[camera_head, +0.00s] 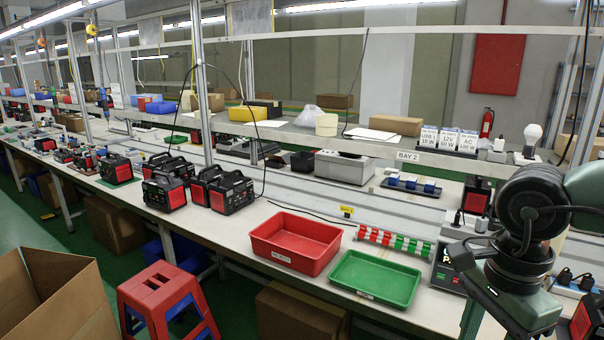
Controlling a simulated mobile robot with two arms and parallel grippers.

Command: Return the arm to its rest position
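My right arm (530,205), dark green and black, comes in from the right edge. It is bent at a large round joint above the right end of the workbench (330,212). Its lower part hangs down toward the bottom edge in front of the bench. I see no gripper fingers on it. My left arm and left gripper are not in view.
A red tray (276,257) and a green tray (359,290) stand empty at the bench front. Red and green cylinders (394,243) lie in a row behind. Black-red power units (220,205) stand left. A red stool (160,285) and cartons stand on the floor.

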